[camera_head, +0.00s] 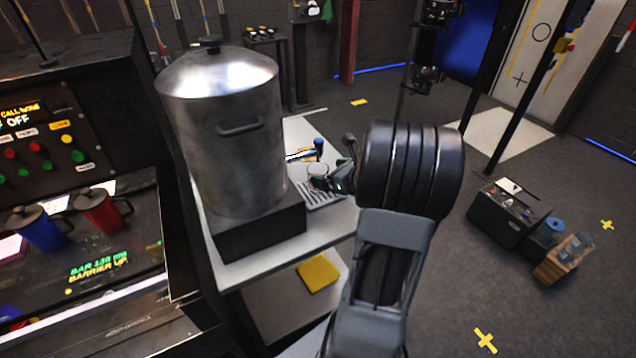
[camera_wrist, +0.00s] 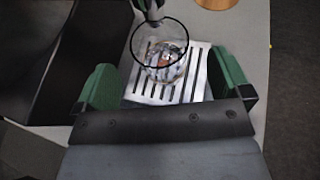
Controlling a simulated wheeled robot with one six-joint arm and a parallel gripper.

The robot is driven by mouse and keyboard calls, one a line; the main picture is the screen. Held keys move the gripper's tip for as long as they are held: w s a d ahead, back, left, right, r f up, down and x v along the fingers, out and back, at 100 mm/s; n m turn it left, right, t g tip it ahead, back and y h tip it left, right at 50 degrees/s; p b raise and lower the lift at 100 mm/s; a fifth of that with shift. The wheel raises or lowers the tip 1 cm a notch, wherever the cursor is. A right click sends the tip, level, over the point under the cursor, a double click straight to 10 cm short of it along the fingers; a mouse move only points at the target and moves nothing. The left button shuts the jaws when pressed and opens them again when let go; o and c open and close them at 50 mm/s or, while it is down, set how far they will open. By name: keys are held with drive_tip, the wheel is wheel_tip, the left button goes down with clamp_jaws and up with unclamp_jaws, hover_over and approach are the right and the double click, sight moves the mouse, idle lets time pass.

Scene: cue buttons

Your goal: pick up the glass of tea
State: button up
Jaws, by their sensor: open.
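The glass (camera_wrist: 160,58) stands upright on a slotted metal drip tray (camera_wrist: 198,92) in the wrist view, under a dark tap (camera_wrist: 150,8). It looks mostly clear, with some brown near its bottom; I cannot tell how much tea it holds. My gripper (camera_wrist: 163,84) is open, its two green fingers either side of and short of the glass, with a gap on both sides. In the head view the glass (camera_head: 317,171) is small, beside the urn, and my gripper (camera_head: 343,178) is close to its right, partly hidden by my arm.
A large steel urn (camera_head: 225,130) stands on a black base (camera_head: 262,228) on the white table (camera_head: 232,272). A yellow pad (camera_head: 318,273) lies on a lower shelf. Blue (camera_head: 40,230) and red (camera_head: 100,212) mugs stand on the left console.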

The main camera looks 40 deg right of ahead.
sight(311, 166)
drive_tip(key=shift+x, duration=2.6)
drive_tip(key=shift+f, duration=0.1)
drive_tip(key=shift+c, duration=0.2)
drive_tip(key=c, duration=1.2)
drive_tip(key=shift+r, duration=0.25)
drive_tip(key=shift+r, duration=0.5)
drive_tip(key=shift+s+d+b, duration=0.1)
drive_tip(key=shift+s+d, duration=0.4)
drive_tip(key=shift+s, duration=2.4)
drive_tip(key=shift+s+d+b, duration=0.1)
drive_tip(key=shift+s+d, duration=0.4)
drive_tip(key=shift+s, duration=2.4)
drive_tip(key=shift+s+d+b, duration=0.1)
drive_tip(key=shift+s+d, duration=0.45)
drive_tip(key=shift+s, duration=2.35)
drive_tip(key=shift+s, duration=0.2)
